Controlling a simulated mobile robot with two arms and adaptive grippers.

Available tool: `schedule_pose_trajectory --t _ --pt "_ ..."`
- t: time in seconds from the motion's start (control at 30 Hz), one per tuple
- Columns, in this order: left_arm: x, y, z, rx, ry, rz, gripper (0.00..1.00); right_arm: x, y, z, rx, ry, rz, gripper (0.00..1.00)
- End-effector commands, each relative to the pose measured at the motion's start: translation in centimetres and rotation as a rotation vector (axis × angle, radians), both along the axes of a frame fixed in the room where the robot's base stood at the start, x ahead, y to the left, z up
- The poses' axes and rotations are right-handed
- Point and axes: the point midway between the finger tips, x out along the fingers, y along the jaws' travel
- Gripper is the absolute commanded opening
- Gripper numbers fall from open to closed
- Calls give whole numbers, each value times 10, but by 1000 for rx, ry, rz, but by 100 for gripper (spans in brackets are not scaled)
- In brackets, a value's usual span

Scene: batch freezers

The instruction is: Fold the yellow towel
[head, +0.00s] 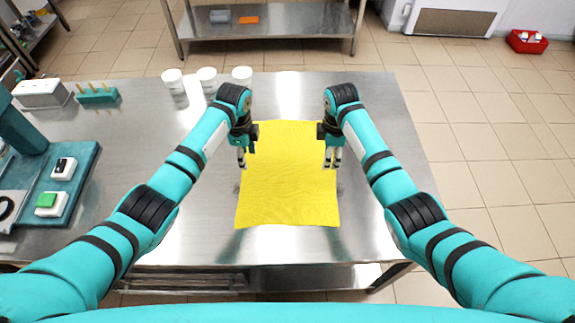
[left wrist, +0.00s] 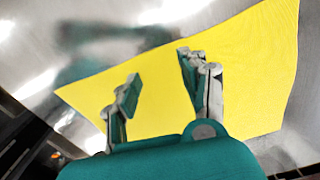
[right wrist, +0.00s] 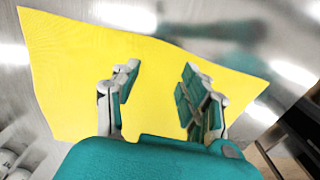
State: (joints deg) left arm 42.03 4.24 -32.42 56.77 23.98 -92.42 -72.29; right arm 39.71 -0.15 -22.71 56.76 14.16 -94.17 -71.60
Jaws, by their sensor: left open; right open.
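The yellow towel (head: 287,185) lies flat and spread out on the steel table, longer from back to front than it is wide. It also fills much of the left wrist view (left wrist: 250,80) and the right wrist view (right wrist: 80,80). My left gripper (head: 242,165) is open and empty above the towel's left edge, towards its back half. My right gripper (head: 332,165) is open and empty above the towel's right edge, at a similar depth. Both grippers point down. Whether the fingertips touch the cloth I cannot tell.
The steel table (head: 420,200) is bare to the towel's right. Several white cups (head: 207,78) stand at the back left. A teal holder (head: 97,93) and a teal board with a green-topped block (head: 50,203) are at the left. A red box (head: 527,41) is on the floor.

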Motion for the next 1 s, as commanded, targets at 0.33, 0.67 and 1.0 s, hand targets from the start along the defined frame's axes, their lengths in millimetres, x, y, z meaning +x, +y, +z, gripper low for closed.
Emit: schedule_pose_trajectory --t 0.33,0.67,1.0 --pt "0 0 -37 0 0 0 44 0 0 -37 1 0 1 44" --pt "0 0 -39 1 0 0 44 0 0 -39 1 0 0 44" --pt "0 0 -42 1 1 1 29 -1 0 -42 1 1 0 29"
